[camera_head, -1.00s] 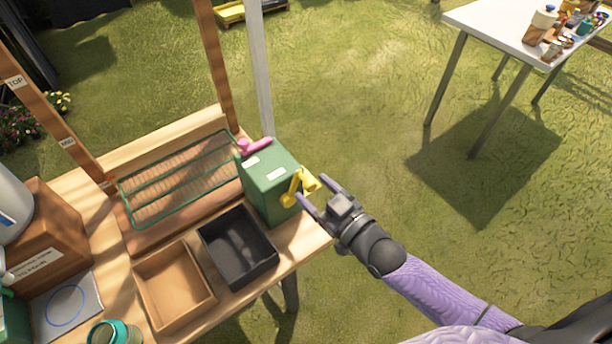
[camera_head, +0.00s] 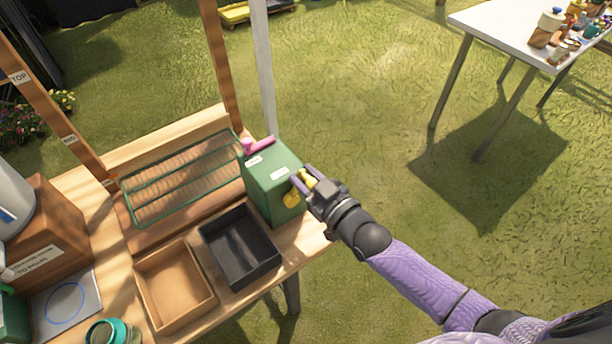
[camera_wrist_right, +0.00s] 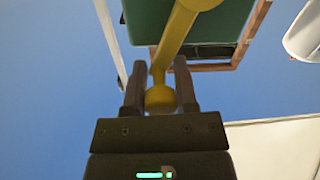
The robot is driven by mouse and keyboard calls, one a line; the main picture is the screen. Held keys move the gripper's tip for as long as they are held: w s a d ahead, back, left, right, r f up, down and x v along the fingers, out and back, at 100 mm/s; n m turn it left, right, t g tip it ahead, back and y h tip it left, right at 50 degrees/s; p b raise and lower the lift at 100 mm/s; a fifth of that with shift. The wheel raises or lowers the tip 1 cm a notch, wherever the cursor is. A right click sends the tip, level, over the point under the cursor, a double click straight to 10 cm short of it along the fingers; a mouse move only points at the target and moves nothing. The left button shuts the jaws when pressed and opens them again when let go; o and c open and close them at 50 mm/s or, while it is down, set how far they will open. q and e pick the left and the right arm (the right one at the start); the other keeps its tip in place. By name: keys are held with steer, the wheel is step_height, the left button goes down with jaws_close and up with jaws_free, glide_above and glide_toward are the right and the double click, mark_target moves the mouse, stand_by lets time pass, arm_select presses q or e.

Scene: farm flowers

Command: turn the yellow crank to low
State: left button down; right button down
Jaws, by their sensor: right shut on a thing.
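The yellow crank (camera_head: 291,199) is on the right side of a green box (camera_head: 272,182) at the right end of the wooden bench. My right gripper (camera_head: 306,182) is at the crank, its fingers around the crank's handle. In the right wrist view, the yellow knob (camera_wrist_right: 160,98) sits between the two fingers of the right gripper (camera_wrist_right: 160,85), and the crank arm (camera_wrist_right: 176,35) runs up to its hub on the green box (camera_wrist_right: 150,18). The gripper is shut on the handle. My left gripper is not in view.
A pink handle (camera_head: 260,145) is on top of the green box. A black tray (camera_head: 271,262) and a wooden tray (camera_head: 206,308) stand in front, a green wire rack (camera_head: 128,205) behind. A post (camera_head: 265,70) rises behind the box.

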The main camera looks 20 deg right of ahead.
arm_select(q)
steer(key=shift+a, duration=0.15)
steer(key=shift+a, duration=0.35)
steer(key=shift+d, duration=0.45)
